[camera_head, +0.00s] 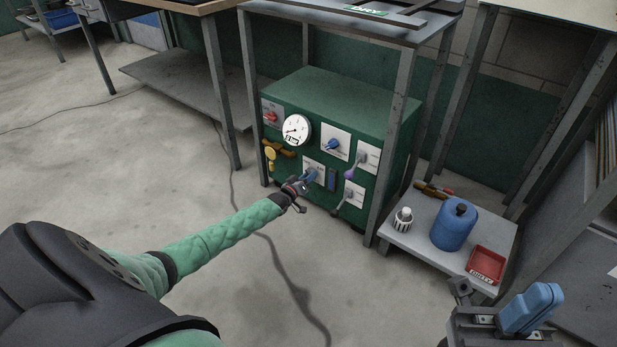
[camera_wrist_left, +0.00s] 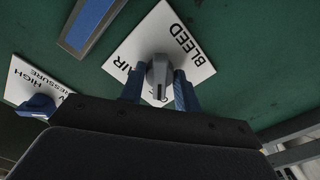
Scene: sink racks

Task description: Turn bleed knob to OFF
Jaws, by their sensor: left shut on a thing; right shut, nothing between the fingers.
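The bleed knob (camera_wrist_left: 159,78) is a grey lever knob on a white plate (camera_wrist_left: 185,22) marked BLEED, with another label at left partly read as AIR. My left gripper (camera_wrist_left: 160,92) has its two blue fingers on either side of the knob and is shut on it. In the head view my left gripper (camera_head: 311,179) reaches the front of the green panel box (camera_head: 340,100) and hides most of the knob. The knob's pale pointer mark faces down in the left wrist view; no OFF mark can be read. My right gripper (camera_head: 531,308) is shut and empty at lower right.
The box also carries a gauge (camera_head: 296,130), a red knob (camera_head: 270,117), a blue knob (camera_head: 333,145) and small levers. Table legs flank it. A low shelf at right holds a blue jug (camera_head: 454,226), a red tray (camera_head: 486,264) and a striped-based container (camera_head: 403,219).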

